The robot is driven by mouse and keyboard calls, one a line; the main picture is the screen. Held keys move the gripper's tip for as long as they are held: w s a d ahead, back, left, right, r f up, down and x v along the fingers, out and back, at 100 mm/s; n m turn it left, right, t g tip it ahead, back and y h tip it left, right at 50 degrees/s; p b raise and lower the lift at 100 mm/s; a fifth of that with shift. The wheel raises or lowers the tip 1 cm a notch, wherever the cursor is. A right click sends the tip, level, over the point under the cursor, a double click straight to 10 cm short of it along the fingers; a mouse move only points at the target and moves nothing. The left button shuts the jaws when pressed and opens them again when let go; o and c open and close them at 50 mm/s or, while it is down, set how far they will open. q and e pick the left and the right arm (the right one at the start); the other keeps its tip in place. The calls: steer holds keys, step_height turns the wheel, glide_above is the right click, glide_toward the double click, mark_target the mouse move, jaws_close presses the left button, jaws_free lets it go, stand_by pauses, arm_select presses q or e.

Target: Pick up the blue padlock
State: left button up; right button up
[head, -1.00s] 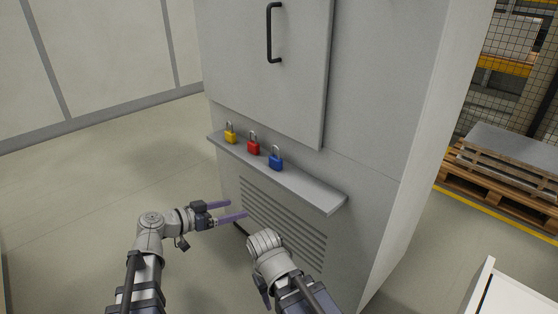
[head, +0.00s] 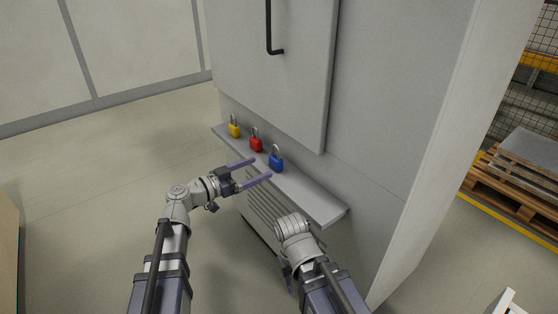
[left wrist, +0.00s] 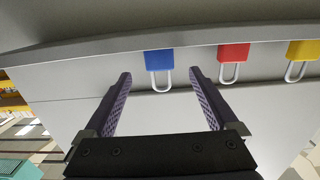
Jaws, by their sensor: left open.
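The blue padlock (head: 276,161) stands upright on the narrow grey shelf (head: 318,203) of the cabinet, rightmost of three padlocks. In the left wrist view the blue padlock (left wrist: 159,62) appears upside down, beyond the fingertips and between their lines. My left gripper (head: 261,169) is open and empty, with its purple fingers pointing at the shelf, just short of the blue padlock. In the left wrist view my left gripper (left wrist: 160,82) shows both fingers spread apart. My right arm shows at the lower right of the head view, but its fingertips are hidden.
A red padlock (head: 256,142) and a yellow padlock (head: 234,129) stand on the shelf left of the blue one. The cabinet door with a black handle (head: 269,30) rises behind them. A wooden pallet (head: 515,190) lies at the far right.

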mark_target(274, 158)
arm_select(q)
steer(key=shift+x, duration=1.25)
steer(key=shift+r+x, duration=0.15)
steer(key=shift+x, duration=1.1)
steer(key=shift+r+x, duration=0.15)
steer(key=shift+x, duration=1.15)
jaws_close()
steer(key=shift+r, duration=0.1)
steer(key=shift+s+a+r+p, duration=0.2)
steer(key=shift+r+p, duration=0.35)
steer(key=shift+p, duration=0.25)
step_height(274, 158, up, 6)
steer(key=p, duration=0.5)
steer(key=shift+p, duration=0.4)
steer(key=shift+s+a+r, duration=0.15)
steer(key=f+v, duration=0.1)
steer(key=v, duration=1.8)
steer(key=shift+f, duration=0.35)
